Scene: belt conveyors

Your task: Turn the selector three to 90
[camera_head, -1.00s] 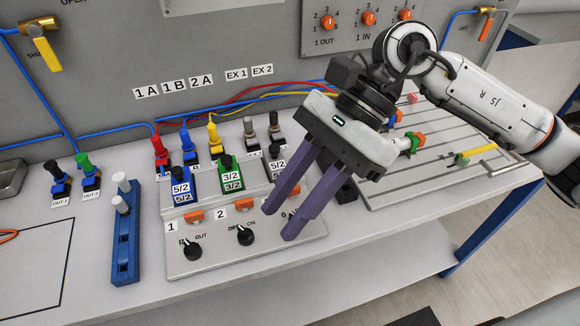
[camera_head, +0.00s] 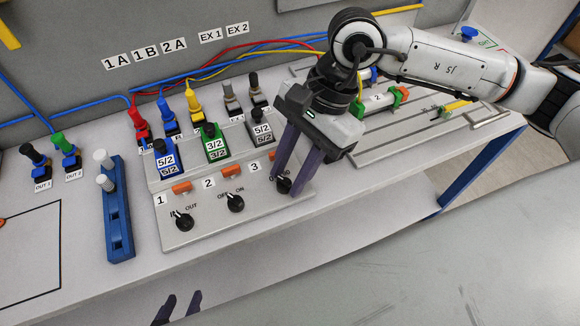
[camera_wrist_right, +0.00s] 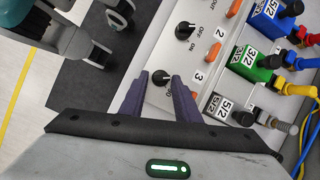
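Selector three is a black knob (camera_head: 284,184) on the light grey panel (camera_head: 244,204), below the orange button by label 3. Its printed scale is partly covered and I cannot read its setting. My right gripper (camera_head: 291,184) points down at it with purple fingers parted. In the right wrist view the knob (camera_wrist_right: 160,77) shows between the fingertips of this gripper (camera_wrist_right: 160,78), with narrow gaps; I cannot tell whether either finger touches it. Two dark purple fingertips of my left gripper (camera_head: 179,308) show apart and empty at the bottom edge, away from the panel.
Selector one (camera_head: 184,222) and selector two (camera_head: 236,203) stand left of selector three. Valve blocks with coloured plugs and hoses stand behind, including a green block (camera_head: 214,145). A blue bar with white pegs (camera_head: 118,215) lies left. A slotted plate (camera_head: 390,130) lies right.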

